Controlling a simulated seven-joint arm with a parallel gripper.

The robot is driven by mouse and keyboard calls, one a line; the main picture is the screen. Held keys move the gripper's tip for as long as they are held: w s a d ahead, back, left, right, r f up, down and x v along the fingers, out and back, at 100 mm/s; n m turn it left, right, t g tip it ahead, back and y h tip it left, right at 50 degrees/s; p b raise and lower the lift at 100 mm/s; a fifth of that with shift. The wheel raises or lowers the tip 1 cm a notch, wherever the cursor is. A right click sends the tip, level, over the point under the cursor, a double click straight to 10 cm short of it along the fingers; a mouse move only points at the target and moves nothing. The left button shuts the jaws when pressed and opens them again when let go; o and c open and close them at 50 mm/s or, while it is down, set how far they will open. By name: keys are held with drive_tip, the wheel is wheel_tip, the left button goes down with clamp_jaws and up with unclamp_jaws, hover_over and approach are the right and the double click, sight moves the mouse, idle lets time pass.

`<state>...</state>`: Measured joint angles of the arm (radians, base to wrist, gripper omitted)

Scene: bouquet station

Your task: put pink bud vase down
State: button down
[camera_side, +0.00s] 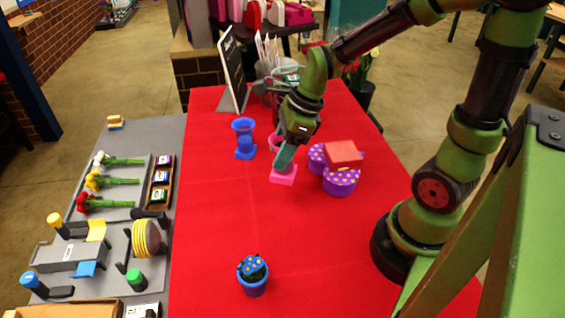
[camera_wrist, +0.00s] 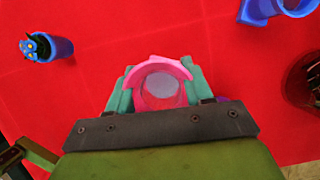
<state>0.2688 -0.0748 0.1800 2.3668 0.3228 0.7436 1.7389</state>
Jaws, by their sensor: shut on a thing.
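The pink bud vase (camera_side: 283,174) is in the middle of the red table in the side view, right of the blue vase. It looks upright, and its pink foot is at or very near the cloth; I cannot tell whether it touches. My gripper (camera_side: 286,155) comes down over it from above and hides part of its body. In the wrist view the vase (camera_wrist: 162,84) shows its open round mouth, empty inside, between the two teal fingers of my gripper (camera_wrist: 158,92). The fingers are shut on it from both sides.
A blue vase (camera_side: 244,141) stands close by on the left. A purple dotted thing with a red top (camera_side: 342,154) is close on the right. A small blue pot with a plant (camera_side: 252,276) stands at the front. The red table (camera_side: 225,215) is clear between them.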

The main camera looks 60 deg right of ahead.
drive_tip(key=s+a+f+n+g+y, duration=0.1)
drive_tip(key=s+a+f+n, duration=0.1)
drive_tip(key=s+a+n, duration=0.25)
drive_tip(key=shift+n+g, duration=0.3)
drive_tip(key=shift+n, duration=0.05)
drive_tip(key=shift+w+a+f, duration=0.8)
drive_tip(key=shift+w+f, duration=0.1)
drive_tip(key=shift+w, duration=1.5)
drive_tip(key=shift+w+a+f, duration=0.85)
drive_tip(key=shift+w+f, duration=0.05)
drive_tip(key=shift+w, duration=1.5)
drive_tip(key=shift+w+a+f, duration=0.8)
drive_tip(key=shift+w+f, duration=0.1)
drive_tip(key=shift+w, duration=1.5)
drive_tip(key=shift+c, duration=2.3)
unclamp_jaws()
drive_tip(key=shift+f, duration=0.15)
